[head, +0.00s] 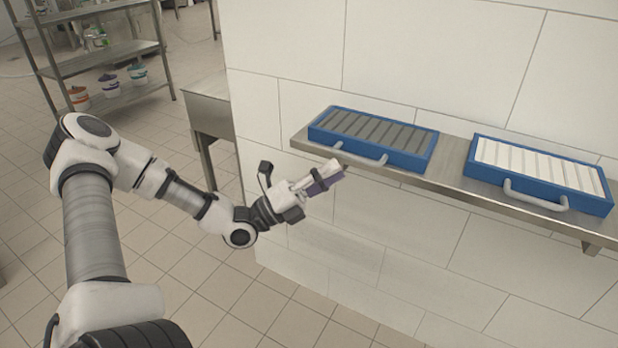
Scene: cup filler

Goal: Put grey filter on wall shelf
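The grey filter (374,132), a blue frame with dark grey slats and a front handle (361,157), lies flat on the left part of the metal wall shelf (452,182). My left gripper (328,178) is just in front of the shelf's left end, close to the left end of the grey filter's handle. From this angle I cannot tell whether it touches the handle or how far its fingers are apart. My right gripper is not in view.
A second blue-framed filter with white slats (540,172) lies on the shelf's right part, with a gap between the two. A white tiled wall (430,60) stands behind. A metal rack (105,50) with several buckets stands at the far left. The floor below the shelf is clear.

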